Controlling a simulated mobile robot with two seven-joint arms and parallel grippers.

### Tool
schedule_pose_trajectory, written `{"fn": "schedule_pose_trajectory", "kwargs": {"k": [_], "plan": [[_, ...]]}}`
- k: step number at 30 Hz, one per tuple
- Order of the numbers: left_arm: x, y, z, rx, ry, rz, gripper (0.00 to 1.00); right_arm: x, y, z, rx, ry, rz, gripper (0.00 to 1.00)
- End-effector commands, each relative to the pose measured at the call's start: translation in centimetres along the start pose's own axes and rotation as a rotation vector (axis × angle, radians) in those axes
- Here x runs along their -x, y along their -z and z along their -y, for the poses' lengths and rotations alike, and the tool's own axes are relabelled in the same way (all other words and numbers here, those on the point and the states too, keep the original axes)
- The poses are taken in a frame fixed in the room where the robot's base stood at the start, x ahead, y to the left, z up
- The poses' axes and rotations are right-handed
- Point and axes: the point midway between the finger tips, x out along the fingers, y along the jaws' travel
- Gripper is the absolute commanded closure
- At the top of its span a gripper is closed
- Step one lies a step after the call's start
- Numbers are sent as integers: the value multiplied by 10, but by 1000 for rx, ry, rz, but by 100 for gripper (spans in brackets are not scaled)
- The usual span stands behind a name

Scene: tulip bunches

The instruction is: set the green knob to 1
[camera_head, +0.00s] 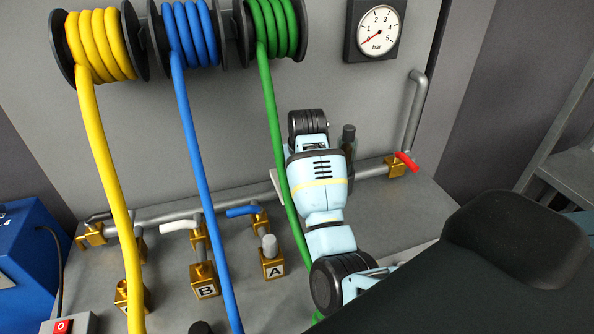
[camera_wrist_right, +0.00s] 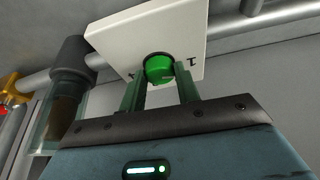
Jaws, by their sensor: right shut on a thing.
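The green knob (camera_wrist_right: 159,68) sits on the underside-facing front of a white box (camera_wrist_right: 125,35) in the right wrist view. A dark "1" is printed right of the knob; another mark on the left is too small to read. The knob's pointer direction cannot be told. My right gripper (camera_wrist_right: 160,76) has its two fingers on either side of the knob, shut on it. In the head view my right arm hides the knob and gripper; only an edge of the white box (camera_head: 275,183) shows. My left gripper is not in view.
Yellow (camera_head: 105,170), blue (camera_head: 190,130) and green (camera_head: 268,105) hoses hang from reels. A pipe with brass valves runs behind, with a red-handled valve (camera_head: 405,160) on the right. A pressure gauge (camera_head: 377,30) reads near 0. A glass-sided cylinder (camera_wrist_right: 68,95) stands beside the box.

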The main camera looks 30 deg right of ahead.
Motion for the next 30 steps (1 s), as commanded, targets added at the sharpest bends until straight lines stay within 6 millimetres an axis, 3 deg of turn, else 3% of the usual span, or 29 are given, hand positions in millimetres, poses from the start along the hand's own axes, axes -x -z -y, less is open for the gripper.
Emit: {"fn": "schedule_pose_trajectory", "kwargs": {"k": [11, 12, 17, 26, 30], "plan": [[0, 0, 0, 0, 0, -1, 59, 1, 1, 0, 6, 1, -4, 91], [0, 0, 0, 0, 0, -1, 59, 1, 1, 0, 5, 1, -4, 65], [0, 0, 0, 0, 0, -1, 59, 1, 1, 0, 5, 1, -3, 46], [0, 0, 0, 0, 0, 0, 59, 2, 0, 0, 4, 1, -2, 46], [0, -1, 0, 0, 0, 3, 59, 15, 1, 0, 4, 1, -4, 46]]}}
